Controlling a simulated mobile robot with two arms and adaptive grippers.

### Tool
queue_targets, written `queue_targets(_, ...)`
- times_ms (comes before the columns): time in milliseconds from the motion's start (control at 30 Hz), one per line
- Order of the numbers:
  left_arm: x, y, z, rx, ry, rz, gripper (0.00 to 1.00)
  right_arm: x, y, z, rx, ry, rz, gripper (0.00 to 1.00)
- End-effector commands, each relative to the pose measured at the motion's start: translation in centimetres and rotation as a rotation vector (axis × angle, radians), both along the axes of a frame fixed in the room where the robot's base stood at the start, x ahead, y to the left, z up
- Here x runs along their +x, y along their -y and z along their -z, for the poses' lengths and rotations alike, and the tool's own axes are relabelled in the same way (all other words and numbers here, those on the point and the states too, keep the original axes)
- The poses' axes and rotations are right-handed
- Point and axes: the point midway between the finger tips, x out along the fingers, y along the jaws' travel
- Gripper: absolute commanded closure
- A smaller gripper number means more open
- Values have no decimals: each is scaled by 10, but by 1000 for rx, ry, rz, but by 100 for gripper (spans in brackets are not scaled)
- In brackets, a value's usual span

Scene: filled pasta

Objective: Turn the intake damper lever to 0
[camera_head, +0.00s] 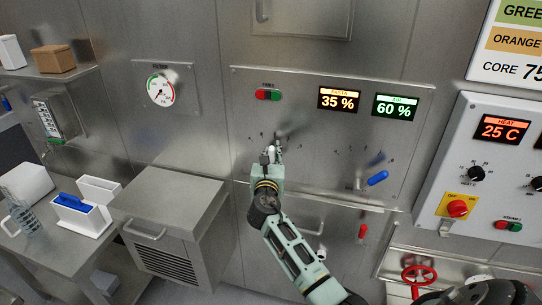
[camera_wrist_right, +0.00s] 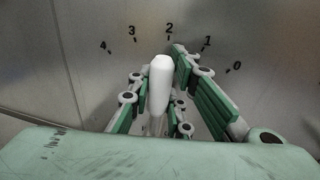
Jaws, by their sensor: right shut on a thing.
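The white lever (camera_wrist_right: 159,85) stands between the fingers of my right gripper (camera_wrist_right: 158,100) in the wrist view. Behind it, a printed scale (camera_wrist_right: 169,29) on the metal panel runs from 4 at the left through 2 at the top to 0 at the right. The lever's tip appears just below and slightly left of the 2. In the head view my right gripper (camera_head: 271,153) is at the left dial of the steel panel (camera_head: 330,120), shut on the lever. The fingers hide the lever's base. My left gripper is not in view.
A blue-handled lever (camera_head: 377,178) with its own scale is at the right of the panel. Above are red and green buttons (camera_head: 268,95) and displays reading 35 % (camera_head: 339,103) and 60 % (camera_head: 395,108). A red handle (camera_head: 363,231) is below. A steel cabinet (camera_head: 170,205) stands left.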

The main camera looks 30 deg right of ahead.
Motion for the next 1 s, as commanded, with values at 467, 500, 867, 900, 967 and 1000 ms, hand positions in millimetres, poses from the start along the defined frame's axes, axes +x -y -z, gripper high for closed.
queue_targets(467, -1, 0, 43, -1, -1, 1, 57, -19, 16, 12, 205, 239, 0, 100)
queue_targets(500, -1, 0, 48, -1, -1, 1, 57, -21, 17, 13, 226, 263, 0, 100)
queue_targets(867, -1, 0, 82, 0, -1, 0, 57, -34, 28, 22, 382, 442, 1, 100)
queue_targets(900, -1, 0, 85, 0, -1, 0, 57, -35, 28, 23, 394, 456, 1, 100)
queue_targets(967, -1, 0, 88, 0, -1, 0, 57, -36, 29, 23, 410, 473, 1, 100)
queue_targets(1000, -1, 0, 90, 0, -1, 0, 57, -36, 30, 23, 418, 484, 1, 100)
